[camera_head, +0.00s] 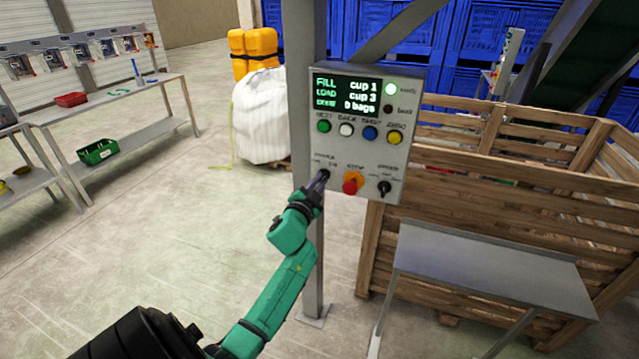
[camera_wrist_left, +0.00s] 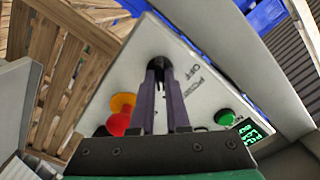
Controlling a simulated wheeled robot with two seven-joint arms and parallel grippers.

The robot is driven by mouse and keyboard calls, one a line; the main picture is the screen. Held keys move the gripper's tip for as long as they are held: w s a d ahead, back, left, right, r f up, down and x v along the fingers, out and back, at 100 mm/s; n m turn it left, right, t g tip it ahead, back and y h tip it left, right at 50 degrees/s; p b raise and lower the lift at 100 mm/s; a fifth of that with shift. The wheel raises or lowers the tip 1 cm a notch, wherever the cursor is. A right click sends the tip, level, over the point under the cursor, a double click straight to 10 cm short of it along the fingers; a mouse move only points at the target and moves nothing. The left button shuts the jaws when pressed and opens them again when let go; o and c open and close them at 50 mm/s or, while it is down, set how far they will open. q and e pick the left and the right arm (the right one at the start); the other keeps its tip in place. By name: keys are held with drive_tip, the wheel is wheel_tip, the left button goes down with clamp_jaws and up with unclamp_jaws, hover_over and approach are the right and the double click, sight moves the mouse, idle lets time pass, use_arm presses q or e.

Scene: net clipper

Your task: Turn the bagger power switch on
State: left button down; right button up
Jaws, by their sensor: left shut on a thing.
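The grey control panel (camera_head: 400,150) is mounted on a metal post. Its display is lit green, with "cup 1", "cup 3" and "0 bags". The black power switch (camera_head: 324,175) is at the panel's lower left, and it also shows in the left wrist view (camera_wrist_left: 158,63). My left gripper (camera_head: 319,184) is at the panel with its fingers shut on the power switch; the fingertips cover part of it. In the left wrist view the "OFF" label is beside the knob. I cannot tell the knob's exact setting. My right gripper is not in view.
A red-and-yellow stop button (camera_head: 351,183) and another black knob (camera_head: 384,188) sit to the right of the power switch. Coloured buttons are above. A wooden crate (camera_head: 490,180) and grey metal table (camera_head: 480,262) stand at the right. Open floor lies to the left.

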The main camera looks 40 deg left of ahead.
use_arm(q)
drive_tip(key=shift+f, duration=0.3)
drive_tip(key=c, duration=1)
unclamp_jaws()
drive_tip(key=shift+o, duration=0.5)
drive_tip(key=shift+r, duration=0.15)
drive_tip(key=b+v, duration=0.2)
drive_tip(key=v, duration=1.2)
drive_tip(key=shift+s, duration=0.3)
drive_tip(key=shift+d, duration=0.15)
